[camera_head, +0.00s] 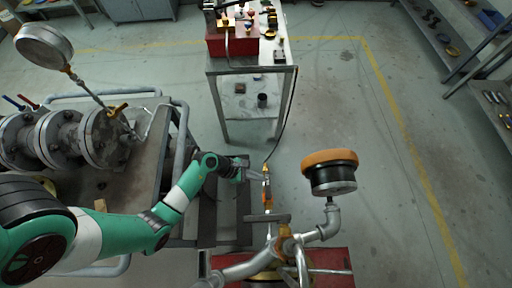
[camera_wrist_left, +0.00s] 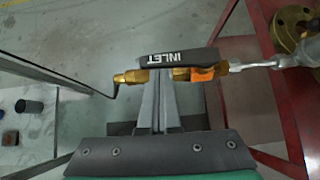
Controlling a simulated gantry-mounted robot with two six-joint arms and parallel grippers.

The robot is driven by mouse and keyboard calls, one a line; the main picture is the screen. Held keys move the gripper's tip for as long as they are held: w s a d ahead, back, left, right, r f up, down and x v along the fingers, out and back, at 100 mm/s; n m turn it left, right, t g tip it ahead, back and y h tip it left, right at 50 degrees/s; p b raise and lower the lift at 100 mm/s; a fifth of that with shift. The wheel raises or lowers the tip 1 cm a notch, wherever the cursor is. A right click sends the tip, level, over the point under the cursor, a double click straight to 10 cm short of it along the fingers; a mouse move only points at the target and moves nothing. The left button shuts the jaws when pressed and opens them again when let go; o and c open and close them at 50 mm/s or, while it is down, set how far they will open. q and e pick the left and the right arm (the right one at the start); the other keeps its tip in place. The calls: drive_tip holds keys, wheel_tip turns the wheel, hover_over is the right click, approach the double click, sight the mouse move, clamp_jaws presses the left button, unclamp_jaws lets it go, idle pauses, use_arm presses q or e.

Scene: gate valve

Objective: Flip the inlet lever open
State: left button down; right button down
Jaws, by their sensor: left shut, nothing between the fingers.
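The inlet lever (camera_wrist_left: 178,59) is a dark handle with the word INLET on it, in the left wrist view. It lies roughly in line with a brass valve body and fitting (camera_wrist_left: 132,77) and an orange part (camera_wrist_left: 203,74). In the head view the small inlet valve (camera_head: 267,188) stands upright in the picture above the pipework. My left gripper (camera_head: 259,173) is shut and empty, coming in from the left beside this valve. In the left wrist view its fingertips (camera_wrist_left: 161,76) reach the lever's near edge; I cannot tell whether they touch. My right gripper is not in view.
A gauge with an orange rim (camera_head: 331,170) stands right of the valve on a bent pipe (camera_head: 326,222). A dark hose (camera_head: 287,118) runs from the valve up to a cart (camera_head: 245,68). Large flanged pipes (camera_head: 65,138) fill the left. Open floor lies right.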

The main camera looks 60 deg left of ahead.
use_arm(q)
drive_tip(key=shift+r, duration=0.1)
drive_tip(key=shift+s+d+p, duration=0.3)
drive_tip(key=shift+s+p, duration=0.2)
drive_tip(key=shift+s, duration=0.05)
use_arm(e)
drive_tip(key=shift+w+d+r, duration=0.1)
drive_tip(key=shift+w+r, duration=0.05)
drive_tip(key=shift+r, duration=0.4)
